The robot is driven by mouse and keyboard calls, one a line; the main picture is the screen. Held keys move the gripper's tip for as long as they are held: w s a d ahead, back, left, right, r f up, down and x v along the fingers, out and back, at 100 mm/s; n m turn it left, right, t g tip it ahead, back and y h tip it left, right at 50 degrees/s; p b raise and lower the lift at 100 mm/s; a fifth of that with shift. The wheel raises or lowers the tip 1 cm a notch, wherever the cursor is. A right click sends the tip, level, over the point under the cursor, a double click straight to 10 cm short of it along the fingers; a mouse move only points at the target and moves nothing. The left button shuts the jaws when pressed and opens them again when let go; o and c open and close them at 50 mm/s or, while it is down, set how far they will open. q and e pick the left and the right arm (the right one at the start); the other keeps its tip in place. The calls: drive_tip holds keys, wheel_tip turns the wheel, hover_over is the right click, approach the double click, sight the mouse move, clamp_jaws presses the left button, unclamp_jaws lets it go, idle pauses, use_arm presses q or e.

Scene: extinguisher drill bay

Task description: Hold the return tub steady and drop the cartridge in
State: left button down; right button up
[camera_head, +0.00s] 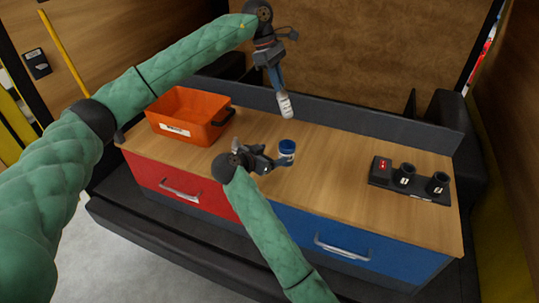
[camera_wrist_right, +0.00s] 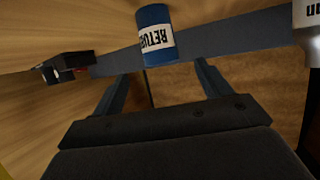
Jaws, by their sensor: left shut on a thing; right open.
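The orange tub (camera_head: 212,130) with a white label and dark handle stands on the left of the counter. A blue cartridge (camera_head: 287,147) with a white band stands upright near the counter's middle. In the right wrist view the cartridge (camera_wrist_right: 155,20) has "RETU..." lettering and lies ahead, between the lines of the fingers. My right gripper (camera_head: 272,162) is open beside the cartridge, just left of it; its fingers (camera_wrist_right: 160,85) show empty. My left gripper (camera_head: 278,84) is shut on a white cylinder (camera_head: 286,106), held above the back of the counter, away from the tub.
A black rack (camera_head: 409,187) with a red block (camera_head: 381,167) and two dark cups stands on the right. A grey ledge (camera_head: 350,124) runs along the counter's back. Red (camera_head: 150,178) and blue (camera_head: 300,225) drawers lie below. The wood between cartridge and rack is clear.

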sight(291, 148)
drive_tip(key=x, duration=1.2)
drive_tip(key=shift+f, duration=0.1)
drive_tip(key=c, duration=1.2)
use_arm(q)
wheel_tip(291, 148, down, 12)
drive_tip(key=c, duration=1.3)
unclamp_jaws()
drive_tip(key=shift+f, duration=0.1)
drive_tip(key=shift+c, duration=0.2)
drive_tip(key=v, duration=1.2)
